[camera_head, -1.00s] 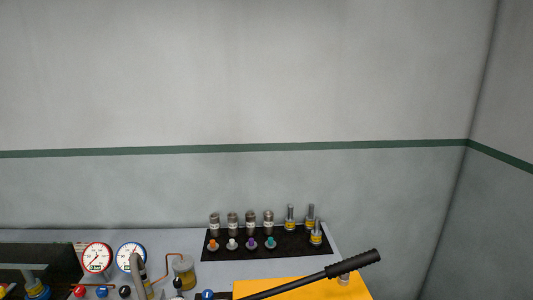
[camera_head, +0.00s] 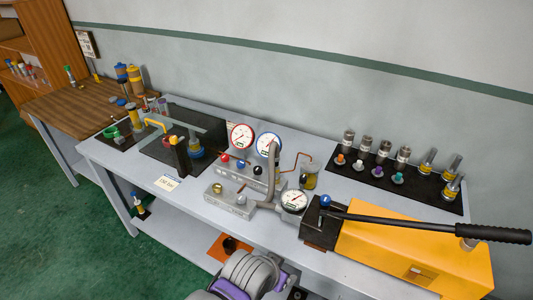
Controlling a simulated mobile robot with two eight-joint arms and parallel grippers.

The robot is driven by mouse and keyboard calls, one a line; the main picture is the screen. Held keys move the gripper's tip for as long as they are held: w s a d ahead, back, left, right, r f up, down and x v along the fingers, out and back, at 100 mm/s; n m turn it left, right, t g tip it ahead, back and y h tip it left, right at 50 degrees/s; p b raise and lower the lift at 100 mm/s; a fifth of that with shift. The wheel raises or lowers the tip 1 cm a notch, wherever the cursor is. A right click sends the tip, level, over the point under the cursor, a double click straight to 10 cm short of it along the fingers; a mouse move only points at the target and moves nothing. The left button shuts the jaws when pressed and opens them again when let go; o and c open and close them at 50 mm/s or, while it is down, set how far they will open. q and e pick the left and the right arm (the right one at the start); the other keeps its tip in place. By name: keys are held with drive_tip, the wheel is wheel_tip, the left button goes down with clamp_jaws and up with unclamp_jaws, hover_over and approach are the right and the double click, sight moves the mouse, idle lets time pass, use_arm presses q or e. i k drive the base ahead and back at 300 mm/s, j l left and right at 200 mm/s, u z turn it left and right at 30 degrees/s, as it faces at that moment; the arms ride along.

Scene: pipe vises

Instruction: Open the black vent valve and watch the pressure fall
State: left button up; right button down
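A grey manifold block on the bench carries a red knob (camera_head: 225,158), a blue knob (camera_head: 241,164) and a black vent valve knob (camera_head: 257,170) in a row. Behind them stand a red-rimmed gauge (camera_head: 242,137) and a blue-rimmed gauge (camera_head: 267,146). A third white gauge (camera_head: 294,201) sits in front, beside the pump. The needle readings are too small to tell. Neither gripper's fingers show. A grey and purple arm part of mine is at the bottom edge, below the bench front.
A yellow hand pump (camera_head: 415,245) with a long black lever (camera_head: 470,232) fills the front right. A black mat (camera_head: 440,196) with several fittings lies behind it. A clear screen (camera_head: 200,122) stands left of the gauges. A wooden table (camera_head: 75,105) is at far left.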

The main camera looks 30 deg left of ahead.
sight(258, 170)
drive_tip(key=u, duration=1.3)
